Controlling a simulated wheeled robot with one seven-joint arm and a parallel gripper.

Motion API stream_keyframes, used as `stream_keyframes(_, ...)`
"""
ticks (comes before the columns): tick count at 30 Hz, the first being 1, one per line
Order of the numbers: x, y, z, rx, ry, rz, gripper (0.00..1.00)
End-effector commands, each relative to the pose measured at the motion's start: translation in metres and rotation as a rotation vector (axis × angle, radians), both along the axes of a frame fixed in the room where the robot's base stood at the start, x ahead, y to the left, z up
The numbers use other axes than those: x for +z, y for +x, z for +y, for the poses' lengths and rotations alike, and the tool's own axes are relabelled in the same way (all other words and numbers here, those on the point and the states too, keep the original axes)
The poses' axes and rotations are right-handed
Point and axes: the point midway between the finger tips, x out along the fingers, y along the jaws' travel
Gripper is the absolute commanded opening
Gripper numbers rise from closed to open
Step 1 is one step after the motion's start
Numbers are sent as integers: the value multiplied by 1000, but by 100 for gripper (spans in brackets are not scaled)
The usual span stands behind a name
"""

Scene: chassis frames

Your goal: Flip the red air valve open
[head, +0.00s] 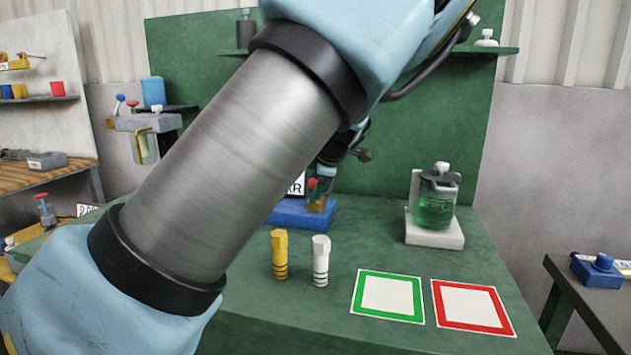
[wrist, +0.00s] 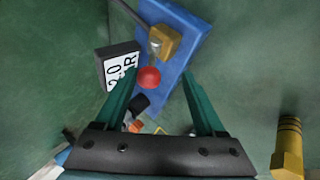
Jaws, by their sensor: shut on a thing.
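The red air valve shows in the wrist view as a round red knob (wrist: 149,78) beside a brass body (wrist: 168,43) on a blue base plate (wrist: 185,25). In the head view the red knob (head: 312,183) and the blue base (head: 288,214) are partly hidden behind my arm. My gripper (wrist: 157,72) has its two green fingers on either side of the red knob and is shut on it. The exact contact is hard to see. The lever under the knob is mostly hidden.
A sign (wrist: 118,67) stands close beside the valve. A yellow peg (head: 279,254) and a white peg (head: 320,261) stand in front. A green-framed card (head: 388,296) and a red-framed card (head: 472,306) lie to the right. A green-liquid jar (head: 435,210) stands behind them.

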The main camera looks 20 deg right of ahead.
Motion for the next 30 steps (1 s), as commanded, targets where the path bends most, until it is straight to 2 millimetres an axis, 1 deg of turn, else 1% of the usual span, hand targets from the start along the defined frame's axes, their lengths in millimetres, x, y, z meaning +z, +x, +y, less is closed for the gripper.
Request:
stream_keyframes(1, -5, -2, 2, 3, 7, 10, 58)
stream_keyframes(3, -4, -2, 2, 2, 7, 8, 66)
stream_keyframes(26, 1, 1, 2, 2, -1, 0, 66)
stream_keyframes(30, 4, -1, 1, 1, -2, -2, 66)
